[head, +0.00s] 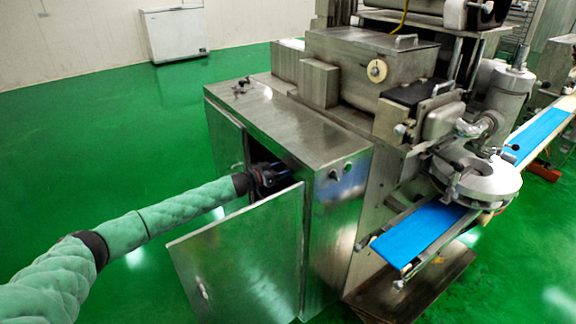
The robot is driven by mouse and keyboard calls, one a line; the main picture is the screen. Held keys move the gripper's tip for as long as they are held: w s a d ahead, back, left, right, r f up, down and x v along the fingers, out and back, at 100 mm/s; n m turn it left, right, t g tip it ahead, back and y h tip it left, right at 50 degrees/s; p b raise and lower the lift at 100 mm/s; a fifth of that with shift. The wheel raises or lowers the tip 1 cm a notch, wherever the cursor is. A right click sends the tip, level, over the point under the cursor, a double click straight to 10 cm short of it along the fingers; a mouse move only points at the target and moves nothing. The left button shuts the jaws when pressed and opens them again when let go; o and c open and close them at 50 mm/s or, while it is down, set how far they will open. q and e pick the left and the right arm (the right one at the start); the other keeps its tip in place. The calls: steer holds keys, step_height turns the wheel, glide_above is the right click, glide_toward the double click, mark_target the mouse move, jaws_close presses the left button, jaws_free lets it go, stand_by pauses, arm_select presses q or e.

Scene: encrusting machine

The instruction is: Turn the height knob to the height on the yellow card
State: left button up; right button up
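The encrusting machine (330,130) stands in the middle, a steel cabinet with its hinged door (245,255) swung open toward me. My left arm comes in from the left. My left gripper (272,176) is at the dark door opening, above the door's top edge. Its fingers are small, dark and partly hidden in the shadow, so I cannot tell whether they are open or shut. Whatever it faces inside the cabinet is hidden. I cannot make out the height knob or a yellow card. My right gripper is out of view.
The open door stands close below my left forearm. A blue conveyor belt (425,228) runs along the machine's right side, under a round steel head (485,183). A white chest (175,34) stands by the back wall. The green floor (110,130) at left is clear.

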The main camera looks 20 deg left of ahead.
arm_select(q)
steer(key=shift+x, duration=0.8)
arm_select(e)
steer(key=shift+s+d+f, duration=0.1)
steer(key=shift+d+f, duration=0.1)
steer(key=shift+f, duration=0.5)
arm_select(q)
steer(key=c, duration=1)
